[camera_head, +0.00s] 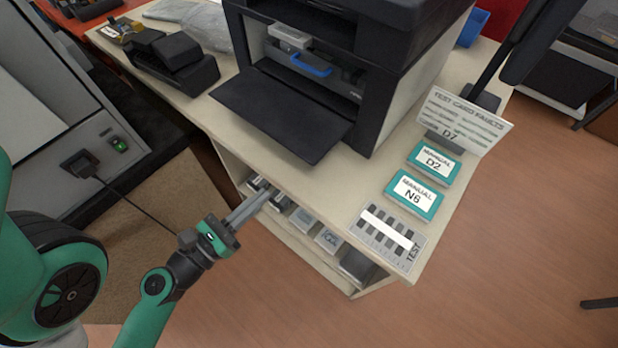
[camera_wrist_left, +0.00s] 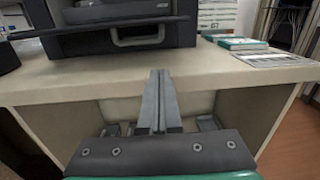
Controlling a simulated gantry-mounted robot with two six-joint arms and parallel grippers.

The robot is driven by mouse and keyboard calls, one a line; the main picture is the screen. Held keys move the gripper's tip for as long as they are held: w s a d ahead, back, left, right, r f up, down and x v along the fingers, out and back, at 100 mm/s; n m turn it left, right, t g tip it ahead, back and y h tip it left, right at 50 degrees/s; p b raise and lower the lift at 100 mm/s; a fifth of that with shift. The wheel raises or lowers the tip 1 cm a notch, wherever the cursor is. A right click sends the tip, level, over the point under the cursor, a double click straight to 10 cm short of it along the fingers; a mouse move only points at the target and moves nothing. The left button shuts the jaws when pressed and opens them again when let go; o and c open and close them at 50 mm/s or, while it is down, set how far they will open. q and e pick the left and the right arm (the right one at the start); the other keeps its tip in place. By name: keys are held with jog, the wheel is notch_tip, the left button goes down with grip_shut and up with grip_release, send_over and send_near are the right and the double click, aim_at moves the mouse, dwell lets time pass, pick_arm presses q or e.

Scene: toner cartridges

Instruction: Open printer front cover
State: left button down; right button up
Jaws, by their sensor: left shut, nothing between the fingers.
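The black printer (camera_head: 385,60) stands on the cream table. Its front cover (camera_head: 283,111) is folded down, with an opening behind it where a blue handle (camera_head: 310,65) and a light grey part (camera_head: 289,37) show. My left gripper (camera_head: 264,192) is shut and empty, in front of the table's edge and below the cover, apart from it. In the left wrist view its closed fingers (camera_wrist_left: 158,78) point toward the table front, and the printer (camera_wrist_left: 120,30) shows beyond. My right gripper is in neither view.
A black cartridge-like unit (camera_head: 172,62) sits left of the printer. Boxes (camera_head: 300,220) fill the shelf below the tabletop. A cable hangs at left.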

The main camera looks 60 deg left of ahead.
aim_at(280, 164)
pick_arm(q)
jog(key=shift+n+y, duration=0.3)
jog(key=shift+y, duration=0.1)
jog(key=w+a+p, duration=0.1)
jog(key=w+a+r+p, duration=0.1)
jog(key=a, duration=0.1)
jog(key=w+a+p, duration=0.1)
jog(key=a+p, duration=0.1)
jog(key=shift+a+r, duration=0.2)
jog(key=shift+r, duration=0.1)
jog(key=p+x, duration=0.1)
jog(key=x, duration=0.1)
jog(key=f+p+x, duration=0.1)
jog(key=x, duration=0.1)
jog(key=shift+w, duration=0.3)
jog(key=shift+w+a+f, duration=0.15)
jog(key=shift+w+a, duration=0.15)
jog(key=shift+w, duration=0.1)
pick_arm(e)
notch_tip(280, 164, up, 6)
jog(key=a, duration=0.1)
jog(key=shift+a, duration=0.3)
pick_arm(q)
jog(key=shift+p, duration=0.3)
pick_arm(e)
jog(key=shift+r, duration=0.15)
